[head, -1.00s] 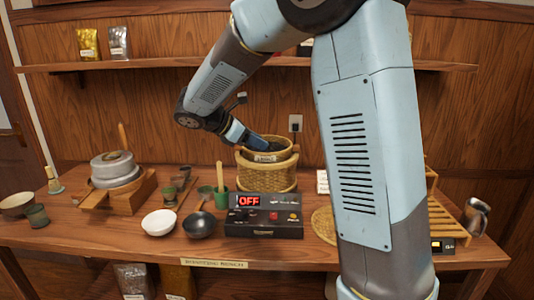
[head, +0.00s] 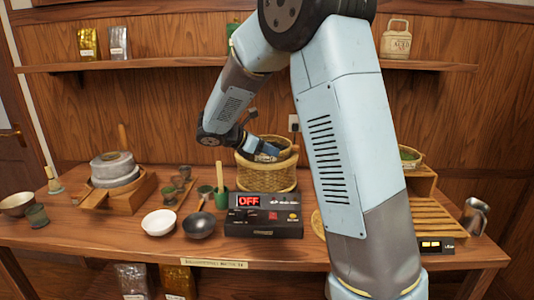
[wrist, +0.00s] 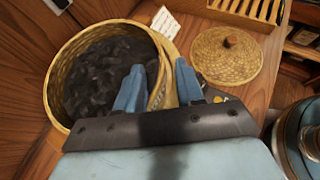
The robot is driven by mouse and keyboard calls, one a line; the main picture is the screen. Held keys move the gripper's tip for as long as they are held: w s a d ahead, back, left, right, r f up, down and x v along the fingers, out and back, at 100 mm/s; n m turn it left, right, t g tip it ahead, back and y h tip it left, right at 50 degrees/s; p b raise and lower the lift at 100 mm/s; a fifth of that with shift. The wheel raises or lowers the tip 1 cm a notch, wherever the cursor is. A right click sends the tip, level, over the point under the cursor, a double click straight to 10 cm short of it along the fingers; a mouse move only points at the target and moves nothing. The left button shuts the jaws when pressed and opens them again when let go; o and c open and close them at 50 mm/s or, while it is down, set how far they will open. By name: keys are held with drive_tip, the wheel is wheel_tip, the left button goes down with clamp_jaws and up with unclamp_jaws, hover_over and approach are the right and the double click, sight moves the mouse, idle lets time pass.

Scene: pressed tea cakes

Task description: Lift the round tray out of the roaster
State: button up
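The roaster is a round woven basket (head: 268,180) at the back middle of the bench. The round tray (head: 287,152) sits in its top; a woven rim around dark, lumpy pieces also shows in the wrist view (wrist: 58,92). How deep the tray sits is hard to tell. My gripper (wrist: 159,66) is at the rim, its two blue fingers apart. One finger is over the dark pieces and the other outside, with a strip of woven rim between them. No firm grip shows. In the head view my gripper (head: 268,150) hides part of the tray.
A control box (head: 262,215) reading OFF stands in front of the roaster. A round woven lid (wrist: 227,54) lies to its right, near a slatted wooden rack (head: 440,217).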

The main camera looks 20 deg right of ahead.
drive_tip(key=shift+x, duration=2.6)
drive_tip(key=shift+r, duration=0.15)
clamp_jaws()
drive_tip(key=shift+w, duration=0.1)
